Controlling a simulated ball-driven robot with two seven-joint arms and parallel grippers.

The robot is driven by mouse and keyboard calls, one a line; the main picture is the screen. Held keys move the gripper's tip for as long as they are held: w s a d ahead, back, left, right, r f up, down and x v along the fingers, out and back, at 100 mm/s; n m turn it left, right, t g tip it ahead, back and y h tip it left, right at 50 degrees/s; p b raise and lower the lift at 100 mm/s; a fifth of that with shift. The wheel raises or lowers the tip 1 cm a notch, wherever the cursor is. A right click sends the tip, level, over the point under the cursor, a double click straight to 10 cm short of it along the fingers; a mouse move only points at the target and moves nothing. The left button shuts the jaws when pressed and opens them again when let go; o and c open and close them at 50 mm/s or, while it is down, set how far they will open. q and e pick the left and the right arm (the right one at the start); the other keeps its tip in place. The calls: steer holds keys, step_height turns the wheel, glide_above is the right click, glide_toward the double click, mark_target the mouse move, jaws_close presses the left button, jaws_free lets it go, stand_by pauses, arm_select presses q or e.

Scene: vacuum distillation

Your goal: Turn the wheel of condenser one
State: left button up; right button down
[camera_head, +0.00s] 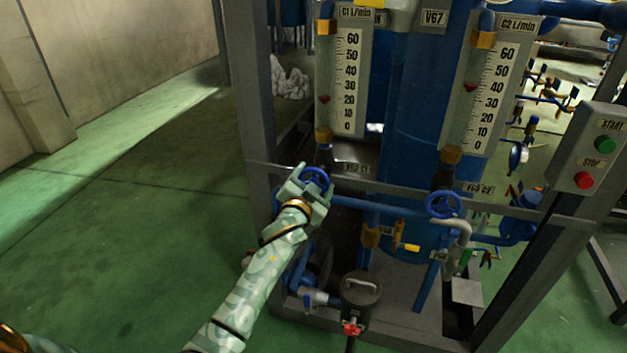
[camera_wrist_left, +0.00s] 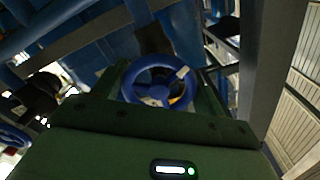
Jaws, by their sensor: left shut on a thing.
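The blue wheel of condenser one (camera_head: 314,179) sits below the left gauge marked C1 L/min (camera_head: 345,80). My left gripper (camera_head: 307,181) reaches it from the front left and is shut on the wheel. In the left wrist view the blue wheel (camera_wrist_left: 158,86) shows between the fingers, with a pale mark on its rim. The red marker in the C1 gauge stands near 20. My right gripper is not in view.
A second blue wheel (camera_head: 443,205) is to the right, under the C2 gauge (camera_head: 492,85). A box with green and red buttons (camera_head: 597,160) is on the right frame post. A grey frame rail (camera_head: 400,188) runs behind the gripper. Green floor at left is clear.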

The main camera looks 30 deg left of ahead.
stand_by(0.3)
arm_select(q)
steer(key=o, duration=1)
steer(key=s+d+p, duration=0.1)
steer(key=s, duration=0.4)
steer(key=s+d+p, duration=0.1)
steer(key=s, duration=0.4)
steer(key=s+d+p, duration=0.1)
steer(key=s, duration=0.5)
steer(key=shift+p, duration=0.35)
steer(key=shift+f, duration=0.15)
